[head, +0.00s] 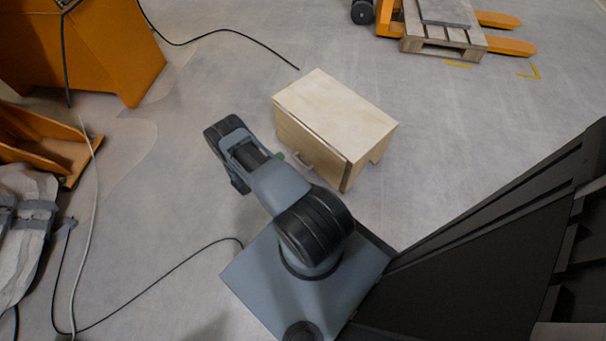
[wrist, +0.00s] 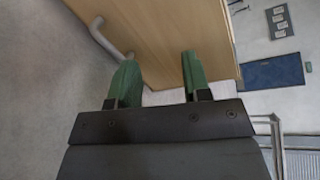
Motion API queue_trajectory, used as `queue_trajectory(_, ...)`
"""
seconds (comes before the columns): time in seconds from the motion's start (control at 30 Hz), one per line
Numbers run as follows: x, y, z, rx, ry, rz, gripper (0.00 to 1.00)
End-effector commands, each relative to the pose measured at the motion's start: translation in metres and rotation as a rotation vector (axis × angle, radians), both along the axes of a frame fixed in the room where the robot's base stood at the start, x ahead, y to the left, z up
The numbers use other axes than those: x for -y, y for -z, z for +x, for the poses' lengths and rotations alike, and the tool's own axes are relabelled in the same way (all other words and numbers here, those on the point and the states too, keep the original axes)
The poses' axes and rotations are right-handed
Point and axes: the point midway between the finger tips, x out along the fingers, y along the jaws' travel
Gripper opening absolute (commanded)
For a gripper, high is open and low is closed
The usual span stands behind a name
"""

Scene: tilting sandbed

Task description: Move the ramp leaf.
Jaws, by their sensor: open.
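The ramp leaf appears to be the light wooden front panel (head: 291,131) of a low wooden box; a thin dark line runs along its edge. It carries a pale bar handle (head: 303,161). In the wrist view the panel (wrist: 160,25) fills the upper middle, and the handle (wrist: 106,38) lies up and left of the fingers. My gripper (wrist: 158,62) is open, with two green fingers apart and nothing between them. In the head view only a bit of green finger shows beside the handle; my arm hides the rest. I cannot tell whether a finger touches the panel.
The box's top (head: 336,105) is bare. An orange cabinet (head: 85,45) stands at the upper left, and a pallet (head: 440,42) on an orange pallet truck at the upper right. A black cable (head: 215,33) lies on the floor.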

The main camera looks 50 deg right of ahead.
Motion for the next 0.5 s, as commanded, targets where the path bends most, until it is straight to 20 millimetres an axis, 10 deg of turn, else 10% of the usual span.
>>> queue_trajectory(0.03,0.000,0.042,-0.011,-0.069,-0.046,-0.008,0.44)
queue_trajectory(0.2,-0.004,0.107,-0.036,-0.233,-0.174,-0.031,0.44)
queue_trajectory(0.5,0.005,0.145,-0.050,-0.325,-0.247,-0.046,0.44)
